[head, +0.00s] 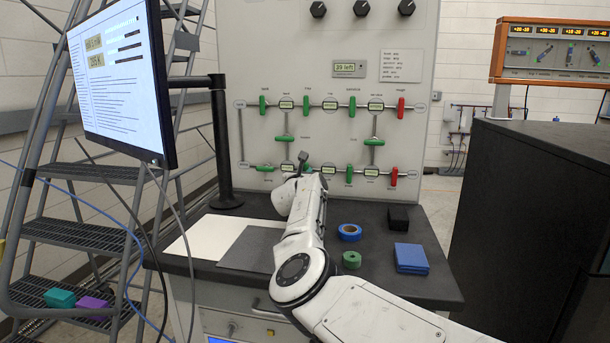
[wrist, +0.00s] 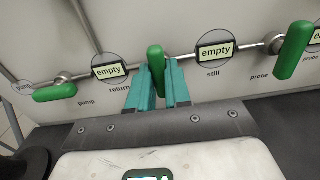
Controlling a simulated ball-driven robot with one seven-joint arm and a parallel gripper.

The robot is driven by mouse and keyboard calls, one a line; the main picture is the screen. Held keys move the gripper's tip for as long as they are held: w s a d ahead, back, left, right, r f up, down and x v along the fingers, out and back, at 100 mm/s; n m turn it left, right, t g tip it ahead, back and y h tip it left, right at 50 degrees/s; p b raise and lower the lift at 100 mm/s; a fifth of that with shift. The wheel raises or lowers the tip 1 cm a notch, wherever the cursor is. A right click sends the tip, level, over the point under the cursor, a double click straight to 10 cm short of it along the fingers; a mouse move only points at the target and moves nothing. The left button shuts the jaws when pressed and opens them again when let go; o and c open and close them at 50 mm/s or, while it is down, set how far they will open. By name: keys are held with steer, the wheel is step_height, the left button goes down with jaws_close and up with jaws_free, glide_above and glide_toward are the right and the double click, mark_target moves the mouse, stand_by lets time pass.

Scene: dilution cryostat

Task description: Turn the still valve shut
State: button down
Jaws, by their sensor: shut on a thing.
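In the wrist view my gripper (wrist: 157,78) has its teal fingers shut on a green valve handle (wrist: 155,56) on the panel's lower pipe. The handle stands upright in the picture, across the pipe, with a finger on each side. The word "still" is printed under the gauge (wrist: 215,51) just right of it; "return" is under the gauge (wrist: 112,71) to the left. Both gauges read "empty". Any label directly under the held handle is hidden by the fingers. In the head view my arm covers this spot.
A green handle (wrist: 54,93) by "pump" lies along the pipe; another (wrist: 292,50) by "probe" stands tilted across it. The bench (head: 432,268) below holds blue tape (head: 350,232), green tape (head: 352,259), a blue block (head: 411,258) and a black box (head: 398,218). A monitor (head: 120,75) stands left.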

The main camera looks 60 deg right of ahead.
steer(key=shift+f, duration=0.15)
steer(key=c, duration=1.1)
jaws_free()
steer(key=shift+o, duration=0.2)
steer(key=shift+a+r+p, duration=0.2)
steer(key=shift+p, duration=0.2)
steer(key=p+v, duration=0.8)
steer(key=v, duration=0.2)
steer(key=shift+s+a+f+p, duration=0.15)
steer(key=shift+a+f+p, duration=0.05)
steer(key=shift+p, duration=0.2)
